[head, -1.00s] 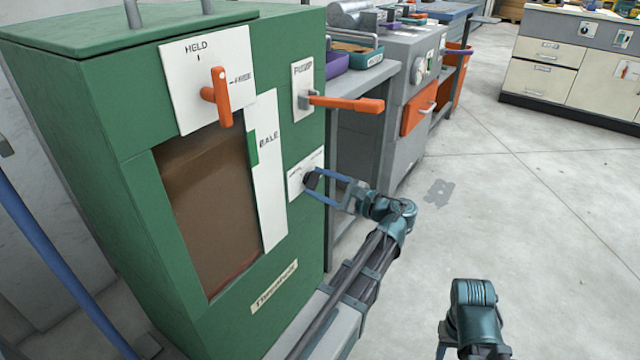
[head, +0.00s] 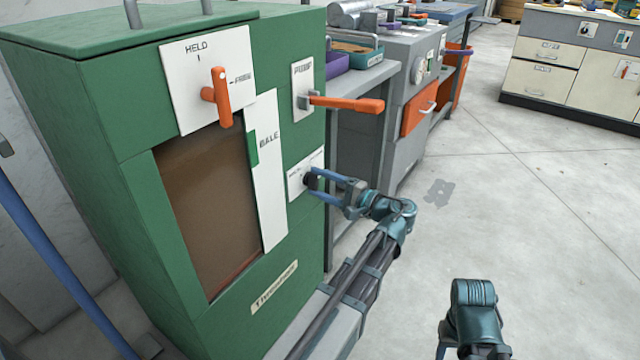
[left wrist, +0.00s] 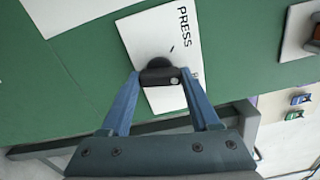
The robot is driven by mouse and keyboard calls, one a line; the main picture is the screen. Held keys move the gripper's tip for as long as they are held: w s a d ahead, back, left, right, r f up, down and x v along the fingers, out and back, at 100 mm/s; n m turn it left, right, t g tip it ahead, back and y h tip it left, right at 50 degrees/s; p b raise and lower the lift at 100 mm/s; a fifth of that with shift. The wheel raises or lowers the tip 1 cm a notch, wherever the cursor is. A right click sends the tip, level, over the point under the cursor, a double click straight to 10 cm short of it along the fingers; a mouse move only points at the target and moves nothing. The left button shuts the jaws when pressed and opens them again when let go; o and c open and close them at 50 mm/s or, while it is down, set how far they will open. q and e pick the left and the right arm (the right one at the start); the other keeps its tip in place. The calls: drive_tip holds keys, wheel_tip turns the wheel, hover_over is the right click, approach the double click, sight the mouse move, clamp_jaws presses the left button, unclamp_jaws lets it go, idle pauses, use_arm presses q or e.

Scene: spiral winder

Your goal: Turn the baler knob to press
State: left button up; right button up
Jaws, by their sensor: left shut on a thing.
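The black baler knob (head: 311,181) sits on a small white plate (head: 296,186) on the right part of the green baler's front (head: 140,240). My left gripper (head: 318,180) is shut on this knob, with its blue fingers on either side. In the left wrist view, the knob (left wrist: 158,76) lies between the fingertips (left wrist: 160,78). The word PRESS and a small dark tick show on the plate (left wrist: 150,35) there; other lettering is partly hidden by the gripper.
Above are an orange handle (head: 221,98) on the HELD plate (head: 190,70) and an orange pump lever (head: 345,104) jutting right. A grey bench (head: 365,78) and grey machine (head: 400,60) stand behind. Open floor (head: 530,230) lies to the right.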

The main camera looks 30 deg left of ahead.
use_arm(q)
drive_tip(key=n, duration=0.5)
drive_tip(key=shift+n, duration=0.3)
drive_tip(key=n, duration=0.5)
drive_tip(key=shift+n, duration=0.4)
drive_tip(key=o, duration=1.4)
drive_tip(key=shift+c, duration=0.2)
drive_tip(key=s+d, duration=0.1)
drive_tip(key=d, duration=1.2)
drive_tip(key=shift+d, duration=0.4)
drive_tip(key=shift+s, duration=0.1)
